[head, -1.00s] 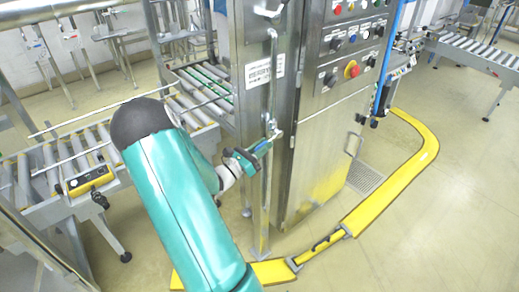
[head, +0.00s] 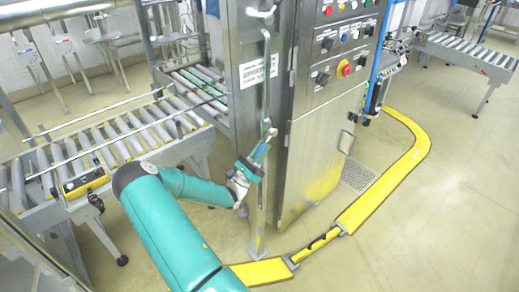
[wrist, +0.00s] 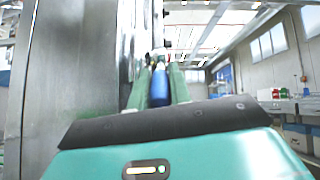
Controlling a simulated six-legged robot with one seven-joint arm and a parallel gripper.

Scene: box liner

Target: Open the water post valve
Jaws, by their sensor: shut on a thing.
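The water post (head: 257,205) is a slim steel upright with a thin pipe (head: 266,85), standing at the front corner of the steel cabinet. My gripper (head: 263,150) is at the valve partway up the post, with its fingers pointing up and a little right. In the wrist view, a blue valve handle (wrist: 160,87) lies between the two green fingers, and my gripper (wrist: 161,75) is shut on it. The handle points along the fingers. In the head view the handle is mostly hidden by the fingers, and the valve body is small and hard to make out.
The steel cabinet (head: 315,150) with buttons and knobs stands right behind the post. Roller conveyors (head: 120,140) are at the left. A yellow floor guard (head: 385,190) curves around the cabinet's front and right. The floor at the right is clear.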

